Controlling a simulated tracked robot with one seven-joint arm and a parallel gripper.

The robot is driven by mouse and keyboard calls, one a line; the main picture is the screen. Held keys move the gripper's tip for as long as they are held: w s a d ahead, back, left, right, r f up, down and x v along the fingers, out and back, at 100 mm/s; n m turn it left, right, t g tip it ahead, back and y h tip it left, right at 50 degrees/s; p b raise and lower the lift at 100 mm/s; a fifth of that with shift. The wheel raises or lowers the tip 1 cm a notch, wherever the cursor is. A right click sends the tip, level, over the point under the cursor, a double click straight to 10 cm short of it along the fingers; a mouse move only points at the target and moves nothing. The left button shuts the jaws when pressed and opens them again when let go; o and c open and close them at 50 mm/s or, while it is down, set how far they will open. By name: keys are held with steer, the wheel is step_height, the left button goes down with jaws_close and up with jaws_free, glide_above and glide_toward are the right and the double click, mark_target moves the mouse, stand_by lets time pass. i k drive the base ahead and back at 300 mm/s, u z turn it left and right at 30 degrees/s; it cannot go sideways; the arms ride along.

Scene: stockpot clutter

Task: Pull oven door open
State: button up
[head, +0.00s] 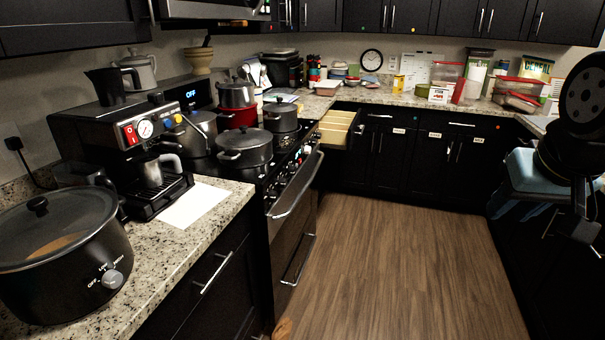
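The black oven (287,233) stands in the left counter run, with its front facing right toward the floor. Its door looks shut. A long silver door handle (298,187) runs along the top of the door. A second silver handle (299,262) sits lower on the front. Control knobs line the edge above the door. Black parts that look like my arm are at the right edge, well apart from the oven. My gripper (583,228) seems to be at their lower end, dark and unclear. I cannot make out its fingers.
Several pots, including a wide one (245,147), crowd the stovetop. A drawer (338,126) stands open beyond the oven. A coffee machine (130,150) and large cooker (62,258) are on the near left counter. The wooden floor (400,265) before the oven is clear.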

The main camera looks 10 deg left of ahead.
mark_target(285, 227)
steer(key=u, duration=0.2)
steer(key=i, duration=1.65)
steer(key=u, duration=0.2)
